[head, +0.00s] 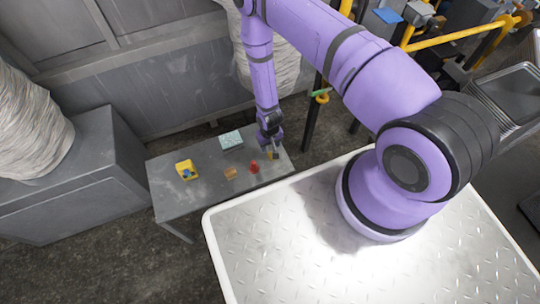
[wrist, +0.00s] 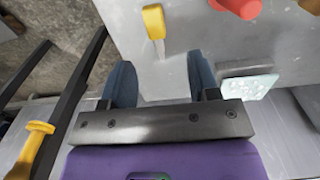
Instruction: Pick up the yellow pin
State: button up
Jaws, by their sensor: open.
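The yellow pin (wrist: 153,22) shows at the top of the wrist view, a yellow head with a pale metal shaft, on the grey table. My gripper (wrist: 161,75) is open and empty, its two dark fingers well apart. The pin lies beyond the fingertips, in line with the gap between them, and nothing touches it. In the head view my gripper (head: 272,146) is low over the right end of the table, and the pin (head: 270,156) is a small yellow patch beside it, partly hidden.
The grey table (head: 205,192) also bears a red piece (head: 254,167), an orange-brown block (head: 230,173), a pale teal box (head: 230,140) and a yellow container (head: 181,164) with something blue in it. A dark rail frame stands just right of the table. A grey cabinet (head: 70,190) is at left.

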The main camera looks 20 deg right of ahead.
aim_at(270, 152)
jog(key=shift+d+f, duration=0.15)
jog(key=shift+f, duration=1.75)
jog(key=shift+d+f, duration=0.1)
jog(key=shift+f, duration=1.75)
grip_shut()
